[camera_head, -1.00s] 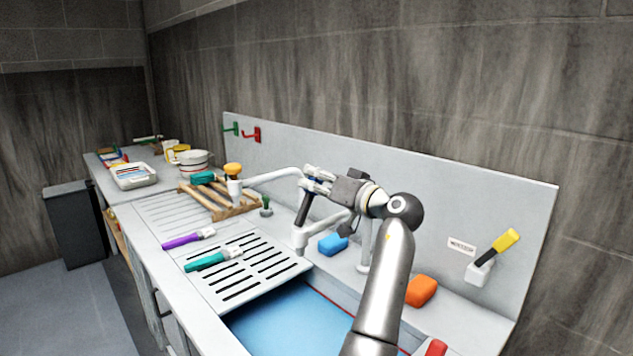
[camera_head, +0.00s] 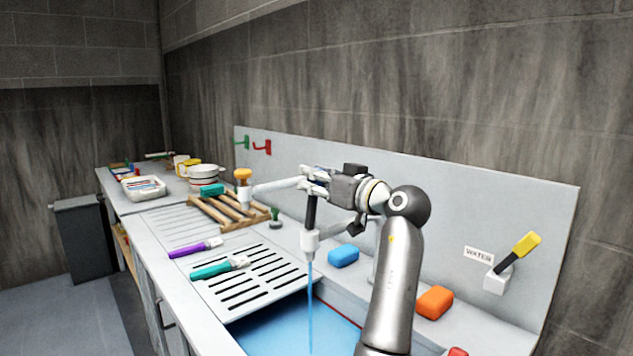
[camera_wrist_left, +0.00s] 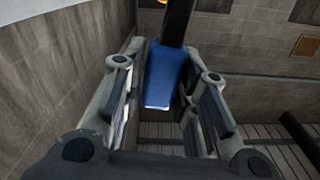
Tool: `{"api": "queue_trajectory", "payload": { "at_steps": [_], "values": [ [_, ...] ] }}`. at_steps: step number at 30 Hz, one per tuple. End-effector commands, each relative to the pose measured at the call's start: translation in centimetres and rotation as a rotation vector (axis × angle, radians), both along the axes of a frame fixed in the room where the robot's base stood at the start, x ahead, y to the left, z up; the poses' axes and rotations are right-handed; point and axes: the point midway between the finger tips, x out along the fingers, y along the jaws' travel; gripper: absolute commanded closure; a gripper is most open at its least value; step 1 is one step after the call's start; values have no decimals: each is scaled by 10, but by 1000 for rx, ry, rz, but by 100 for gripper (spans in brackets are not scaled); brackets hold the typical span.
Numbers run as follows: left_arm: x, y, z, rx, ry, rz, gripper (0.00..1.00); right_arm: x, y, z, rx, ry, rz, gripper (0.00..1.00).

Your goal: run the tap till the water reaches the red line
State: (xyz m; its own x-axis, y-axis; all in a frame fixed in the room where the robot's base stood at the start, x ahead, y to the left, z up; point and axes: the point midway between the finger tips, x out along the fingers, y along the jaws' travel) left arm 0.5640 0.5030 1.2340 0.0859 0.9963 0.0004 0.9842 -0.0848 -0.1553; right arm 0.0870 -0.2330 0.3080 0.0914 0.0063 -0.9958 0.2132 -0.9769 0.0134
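The tap's white outlet (camera_head: 310,243) has a dark lever (camera_head: 312,213) standing nearly upright above it. A blue stream of water (camera_head: 311,300) falls from the outlet into the blue water (camera_head: 270,331) in the sink. A red line (camera_head: 336,305) runs along the sink's far inner wall, just above the water at its visible part; the near part is cut off. My left gripper (camera_head: 312,182) is at the lever's top. In the left wrist view, the lever's blue grip (camera_wrist_left: 165,75) lies between the spread fingers with gaps on both sides. My right gripper is out of view.
A yellow-handled lever (camera_head: 526,244) sits at the right beside a WATER label (camera_head: 479,255). A blue sponge (camera_head: 343,257) and an orange sponge (camera_head: 435,302) lie on the back ledge. Purple (camera_head: 188,250) and teal (camera_head: 212,270) brushes lie on the drainer at the left.

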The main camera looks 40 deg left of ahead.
Motion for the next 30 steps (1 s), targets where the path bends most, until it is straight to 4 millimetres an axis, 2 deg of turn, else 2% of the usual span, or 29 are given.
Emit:
{"api": "queue_trajectory", "payload": {
  "at_steps": [1,3,14,17,30],
  "values": [
    [0,0,0,0,0,0,62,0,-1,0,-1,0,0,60],
    [0,0,0,0,0,0,54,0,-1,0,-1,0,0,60],
    [0,-4,0,0,1,-1,54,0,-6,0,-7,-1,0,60],
    [-1,-15,0,0,1,-2,54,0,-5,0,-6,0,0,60],
    [-8,-101,0,-1,0,-2,54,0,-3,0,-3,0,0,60]
  ]
}}
